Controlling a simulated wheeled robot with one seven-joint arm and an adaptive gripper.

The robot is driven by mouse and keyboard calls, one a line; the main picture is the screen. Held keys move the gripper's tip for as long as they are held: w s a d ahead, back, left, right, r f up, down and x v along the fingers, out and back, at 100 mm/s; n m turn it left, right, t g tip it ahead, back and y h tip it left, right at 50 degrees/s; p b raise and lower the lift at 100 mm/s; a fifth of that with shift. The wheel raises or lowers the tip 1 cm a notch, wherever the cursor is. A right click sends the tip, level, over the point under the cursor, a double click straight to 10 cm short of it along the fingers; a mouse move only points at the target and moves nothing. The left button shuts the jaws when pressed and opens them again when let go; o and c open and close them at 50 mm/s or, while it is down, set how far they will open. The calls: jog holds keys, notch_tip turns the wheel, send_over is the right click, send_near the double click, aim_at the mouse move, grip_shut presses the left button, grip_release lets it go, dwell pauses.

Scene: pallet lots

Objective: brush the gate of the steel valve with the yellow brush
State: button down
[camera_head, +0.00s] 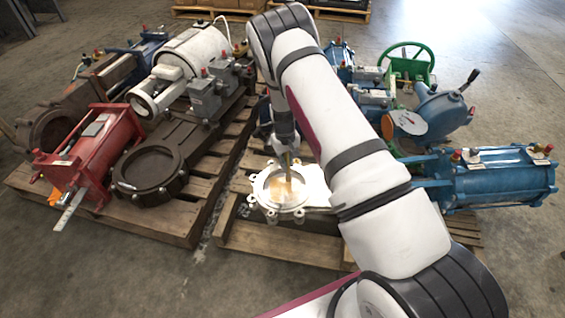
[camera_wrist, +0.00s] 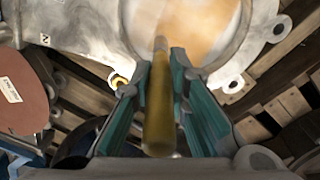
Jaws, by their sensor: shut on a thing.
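The steel valve (camera_head: 314,184) lies flat on the right pallet, its round gate facing up with an orange-tan patch on it. The gate (camera_wrist: 190,25) fills the top middle of the wrist view, ringed by the valve's lugged rim. My gripper (camera_head: 288,148) points down over the valve. In the wrist view my gripper (camera_wrist: 168,75) has its green-padded fingers shut on the yellow brush (camera_wrist: 159,110). The brush's far end reaches over the gate; I cannot tell whether it touches. My arm hides part of the valve's right side in the head view.
A red actuator (camera_head: 90,150), a dark valve body (camera_head: 150,170) and a white cylinder (camera_head: 195,55) crowd the left pallet (camera_head: 160,222). Blue actuators (camera_head: 500,175) and a green handwheel (camera_head: 405,62) stand to the right. Open concrete floor lies in front.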

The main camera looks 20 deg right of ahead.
jog(key=shift+s+d, duration=0.25)
jog(key=shift+d, duration=0.35)
jog(key=s+a, duration=0.4)
jog(key=s, duration=0.3)
jog(key=shift+a, duration=0.2)
dwell(6.8)
